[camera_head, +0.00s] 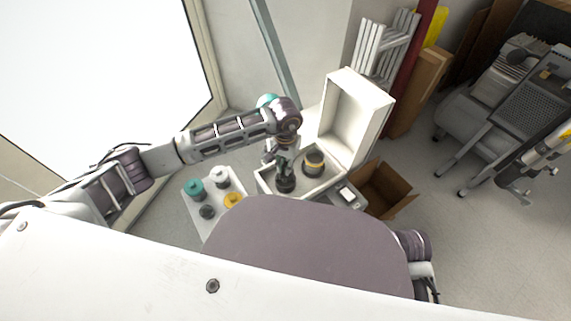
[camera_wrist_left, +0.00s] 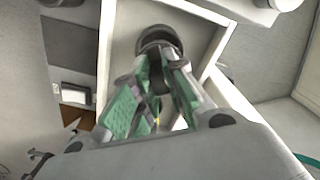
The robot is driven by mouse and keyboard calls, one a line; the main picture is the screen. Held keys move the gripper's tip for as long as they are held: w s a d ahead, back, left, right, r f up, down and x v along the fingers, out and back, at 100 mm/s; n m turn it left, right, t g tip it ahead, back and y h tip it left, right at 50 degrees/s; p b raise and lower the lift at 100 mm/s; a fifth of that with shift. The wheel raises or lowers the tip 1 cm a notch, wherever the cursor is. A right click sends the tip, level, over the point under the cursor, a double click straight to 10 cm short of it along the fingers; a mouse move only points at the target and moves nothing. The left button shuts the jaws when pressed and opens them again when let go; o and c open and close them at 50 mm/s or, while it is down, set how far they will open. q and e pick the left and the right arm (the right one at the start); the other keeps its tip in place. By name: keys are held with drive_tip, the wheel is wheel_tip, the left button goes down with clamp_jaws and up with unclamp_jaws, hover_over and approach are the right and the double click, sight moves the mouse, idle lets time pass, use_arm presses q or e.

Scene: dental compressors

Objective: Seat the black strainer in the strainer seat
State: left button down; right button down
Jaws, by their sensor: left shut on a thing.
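My left gripper (camera_head: 284,168) reaches down into the open white box (camera_head: 264,184) and is shut on a black piece, which I take to be the black strainer (camera_head: 286,185). In the left wrist view the green fingers (camera_wrist_left: 155,80) close on it, and its dark round end (camera_wrist_left: 158,38) shows past the fingertips. It is over the near left part of the box floor; I cannot tell whether it touches the floor. I cannot make out a strainer seat for certain. My right gripper is not in view.
A black and yellow round part (camera_head: 314,163) stands in the box, right of my gripper. The raised lid (camera_head: 357,115), a small device (camera_head: 347,196) and an open cardboard box (camera_head: 384,190) are at right.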

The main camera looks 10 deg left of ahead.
use_arm(q)
drive_tip(key=shift+f, duration=0.2)
drive_tip(key=shift+f+b, duration=1.45)
drive_tip(key=shift+f, duration=0.15)
drive_tip(key=c, duration=1.4)
unclamp_jaws()
drive_tip(key=shift+o, duration=0.2)
drive_tip(key=c, duration=0.4)
drive_tip(key=shift+r, duration=0.15)
